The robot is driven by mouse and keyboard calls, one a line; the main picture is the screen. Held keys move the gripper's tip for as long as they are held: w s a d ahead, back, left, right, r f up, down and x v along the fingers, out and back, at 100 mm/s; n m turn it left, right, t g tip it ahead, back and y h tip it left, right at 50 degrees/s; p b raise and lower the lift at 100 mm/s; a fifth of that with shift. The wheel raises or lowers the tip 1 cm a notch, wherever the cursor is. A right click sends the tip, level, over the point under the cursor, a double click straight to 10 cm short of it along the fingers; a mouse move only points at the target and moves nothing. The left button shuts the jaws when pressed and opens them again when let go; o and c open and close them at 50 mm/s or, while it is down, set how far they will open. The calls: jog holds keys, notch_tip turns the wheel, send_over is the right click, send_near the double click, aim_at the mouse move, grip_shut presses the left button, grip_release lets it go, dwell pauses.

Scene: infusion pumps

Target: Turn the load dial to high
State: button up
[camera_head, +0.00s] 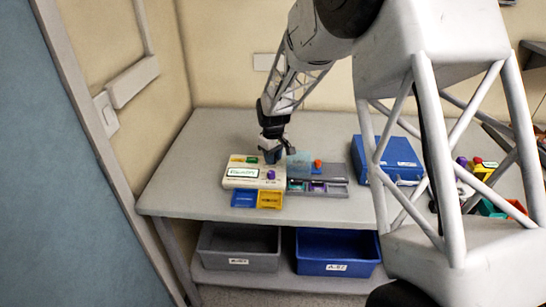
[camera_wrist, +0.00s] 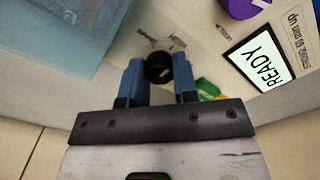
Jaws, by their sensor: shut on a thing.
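The pump (camera_head: 228,183) is a cream unit on the table, with a lit screen that reads READY (camera_wrist: 258,60). A small black dial (camera_wrist: 159,67) with a pale mark stands on its cream face. My gripper (camera_head: 271,155) is down at the pump's back right. In the wrist view its two blue fingers (camera_wrist: 160,75) are shut on the dial, one on each side. Printed marks show on the panel just past the dial, but I cannot read them. In the head view the gripper hides the dial. I cannot tell which setting it points to.
A purple knob (camera_head: 271,174) stands near the screen. A translucent teal block (camera_head: 299,164) is close right of the gripper. Blue and yellow trays (camera_head: 244,199) lie in front of the pump. A blue box (camera_head: 388,157) stands to the right. The table's left side is clear.

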dwell(0.3)
jog(key=o, duration=0.9)
jog(key=shift+o, duration=0.2)
jog(key=shift+r, duration=0.1)
jog(key=shift+r, duration=3.8)
